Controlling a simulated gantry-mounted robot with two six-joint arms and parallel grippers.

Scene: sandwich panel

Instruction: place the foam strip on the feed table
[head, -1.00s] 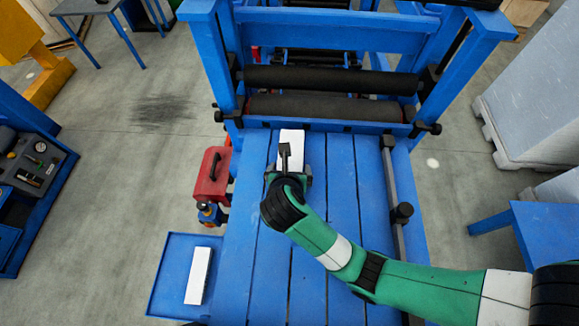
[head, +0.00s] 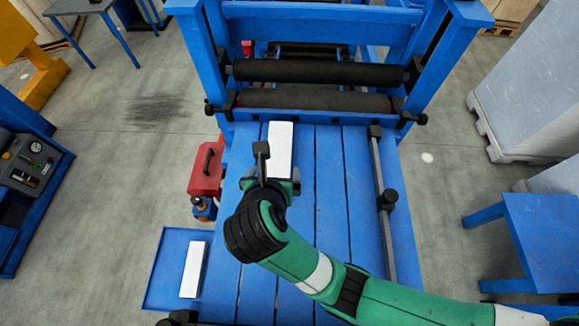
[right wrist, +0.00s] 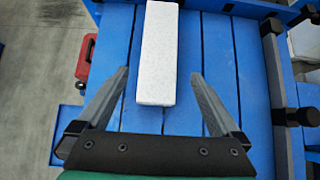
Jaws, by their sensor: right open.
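A white foam strip (head: 281,148) lies flat on the blue slatted feed table (head: 334,220), lengthwise towards the rollers. It also shows in the right wrist view (right wrist: 157,55). My right gripper (head: 271,184) is open and empty at the near end of this strip. In the right wrist view its two fingers (right wrist: 161,76) stand apart, with clear gaps to the strip on both sides. A second white strip (head: 192,269) lies on the blue side tray (head: 165,275) at the lower left. My left gripper is not in view.
Two dark rollers (head: 318,73) in a blue frame stand beyond the table. A rail with a black knob (head: 387,200) runs along the table's right side. A red box (head: 207,170) sits against the left edge. The table's middle and right slats are clear.

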